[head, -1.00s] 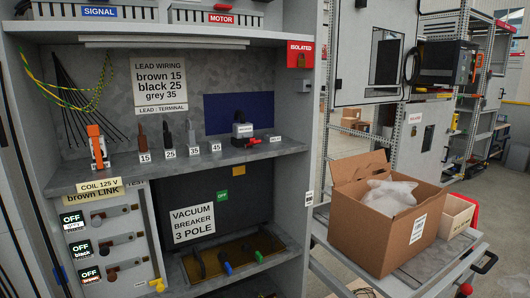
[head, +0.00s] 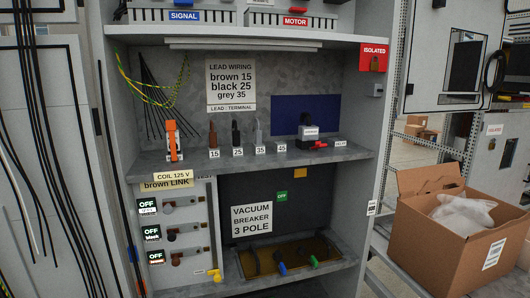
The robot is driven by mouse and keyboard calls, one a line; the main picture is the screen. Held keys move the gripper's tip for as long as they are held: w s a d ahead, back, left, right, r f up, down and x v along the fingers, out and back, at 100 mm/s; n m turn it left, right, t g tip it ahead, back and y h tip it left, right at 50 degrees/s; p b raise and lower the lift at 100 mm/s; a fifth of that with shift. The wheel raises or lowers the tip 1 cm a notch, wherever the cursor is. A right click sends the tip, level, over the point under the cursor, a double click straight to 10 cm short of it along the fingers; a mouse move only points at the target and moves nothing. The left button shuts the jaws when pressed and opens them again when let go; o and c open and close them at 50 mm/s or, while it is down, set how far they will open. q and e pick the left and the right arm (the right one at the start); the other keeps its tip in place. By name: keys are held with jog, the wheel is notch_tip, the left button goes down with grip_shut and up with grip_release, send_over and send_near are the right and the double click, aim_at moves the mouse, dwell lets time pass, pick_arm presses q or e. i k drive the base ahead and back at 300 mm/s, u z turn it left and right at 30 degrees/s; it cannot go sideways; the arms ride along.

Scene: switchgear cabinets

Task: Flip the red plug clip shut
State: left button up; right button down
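A small red plug (head: 319,145) lies on the upper shelf, beside a dark grey device with a white label (head: 308,132). It is too small to tell whether its clip is open or shut. An orange and white clip-like part (head: 172,141) stands upright at the left end of the same shelf. Neither of my grippers is in view.
Terminals tagged 15, 25 and 35 (head: 237,133) stand mid-shelf (head: 190,170). Below are a link panel with OFF tags (head: 150,231) and a vacuum breaker bay (head: 252,219). A cardboard box (head: 440,225) stands at the right. Black cables (head: 60,160) run down the left cabinet.

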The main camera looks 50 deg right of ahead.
aim_at(318, 144)
jog(key=u, duration=0.1)
jog(key=i, duration=0.9)
jog(key=z, duration=1.65)
